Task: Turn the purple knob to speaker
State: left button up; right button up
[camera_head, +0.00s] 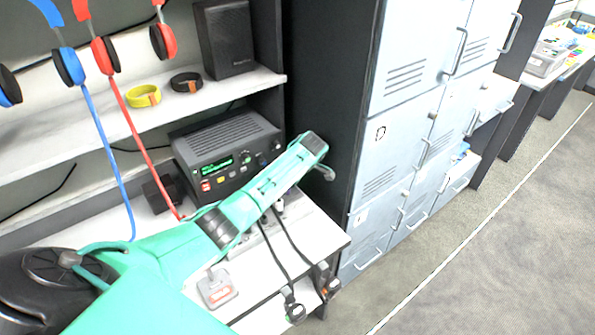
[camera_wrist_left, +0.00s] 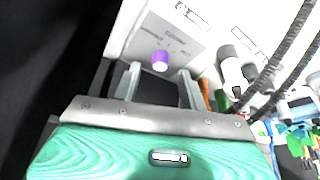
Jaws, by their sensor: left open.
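The purple knob (camera_wrist_left: 160,61) shows in the left wrist view on a pale grey panel (camera_wrist_left: 150,30) with small printed labels around it, too small to read. My left gripper (camera_wrist_left: 159,78) is open, and the knob appears in the gap between and just beyond its two fingers. I cannot tell whether either finger touches it. In the head view my left arm reaches across from the left, with its gripper (camera_head: 324,173) at the desk's right end. The knob is hidden there. My right gripper is not in view.
A black radio unit (camera_head: 228,150) with a green display stands behind my arm. Black cables (camera_head: 292,245) with plugs hang over the desk's front edge. Grey lockers (camera_head: 400,150) stand close on the right. Blue and red headphones (camera_head: 105,55) hang at upper left. The floor at right is clear.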

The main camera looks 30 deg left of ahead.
pick_arm(q)
jog(key=b+v, duration=0.2)
jog(key=v, duration=0.9)
jog(key=shift+r, duration=0.15)
jog(key=shift+d, duration=0.1)
